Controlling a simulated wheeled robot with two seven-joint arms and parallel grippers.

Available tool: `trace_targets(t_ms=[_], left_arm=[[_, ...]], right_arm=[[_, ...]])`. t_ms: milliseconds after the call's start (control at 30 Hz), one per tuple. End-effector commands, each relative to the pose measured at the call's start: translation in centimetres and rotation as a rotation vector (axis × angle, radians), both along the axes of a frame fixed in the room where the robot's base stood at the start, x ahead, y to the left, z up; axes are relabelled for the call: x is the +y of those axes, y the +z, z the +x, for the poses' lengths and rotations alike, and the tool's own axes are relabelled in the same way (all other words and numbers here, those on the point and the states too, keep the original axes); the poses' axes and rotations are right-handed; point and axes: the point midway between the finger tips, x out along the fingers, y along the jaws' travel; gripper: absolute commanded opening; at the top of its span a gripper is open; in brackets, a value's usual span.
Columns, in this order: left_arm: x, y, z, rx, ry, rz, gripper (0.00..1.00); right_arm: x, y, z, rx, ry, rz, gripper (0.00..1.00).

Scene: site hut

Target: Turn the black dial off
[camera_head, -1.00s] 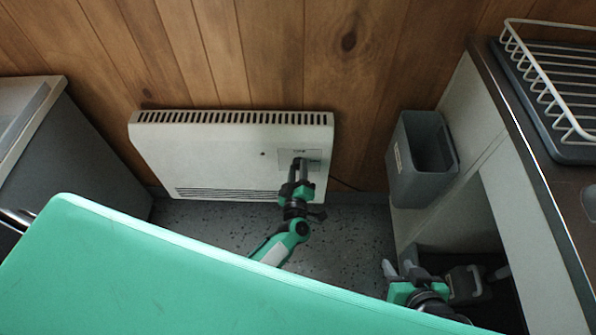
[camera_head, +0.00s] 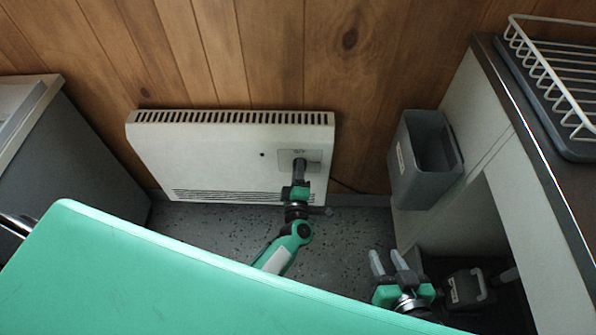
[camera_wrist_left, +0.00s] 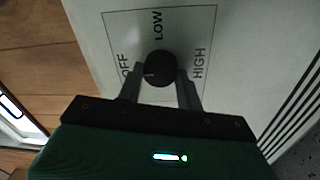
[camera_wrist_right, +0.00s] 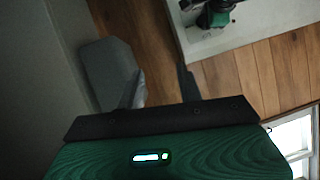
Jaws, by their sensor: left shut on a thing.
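The black dial (camera_wrist_left: 160,68) is on the heater's control plate (camera_wrist_left: 190,22), marked OFF, LOW and HIGH. A faint pale mark on the dial shows on its left side, toward the OFF label. My left gripper (camera_head: 299,166) reaches the upper right of the white heater (camera_head: 215,155) and hides the dial in the head view. In the left wrist view its fingers (camera_wrist_left: 160,84) close on the dial from both sides. My right gripper (camera_head: 389,262) is open and empty, low at the right, away from the heater.
A grey bin (camera_head: 425,165) is mounted on the side of the right counter (camera_head: 560,185), which carries a dish rack (camera_head: 560,80). A dark case (camera_head: 468,288) lies under the counter. A grey cabinet (camera_head: 85,150) stands left. Speckled floor (camera_head: 215,225) is clear before the heater.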

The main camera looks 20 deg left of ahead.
Motion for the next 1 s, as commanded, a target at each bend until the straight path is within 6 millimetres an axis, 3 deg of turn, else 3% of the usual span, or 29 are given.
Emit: trace_targets(t_ms=[233, 267, 367, 767, 1000], left_arm=[[0.0, -0.1, -0.1, 0.001, 0.0, -0.002, 0.14], [0.0, -0.1, -0.1, 0.001, 0.0, -0.002, 0.38], [0.0, -0.1, 0.0, 0.002, 0.0, -0.002, 0.58], [-0.2, -0.1, -0.7, 0.002, 0.0, 0.0, 0.58], [-1.4, -0.4, -5.0, 0.004, 0.0, -0.001, 0.58]], right_arm=[[0.0, 0.0, 0.0, 0.001, 0.0, 0.0, 0.36], [0.0, -0.1, 0.0, 0.002, 0.001, 0.0, 0.36], [0.0, -0.1, -0.1, 0.002, 0.001, 0.0, 0.36], [0.0, 0.0, -0.1, 0.007, 0.001, -0.003, 0.36], [-1.0, 0.2, 0.1, 0.052, -0.007, -0.038, 0.36]])
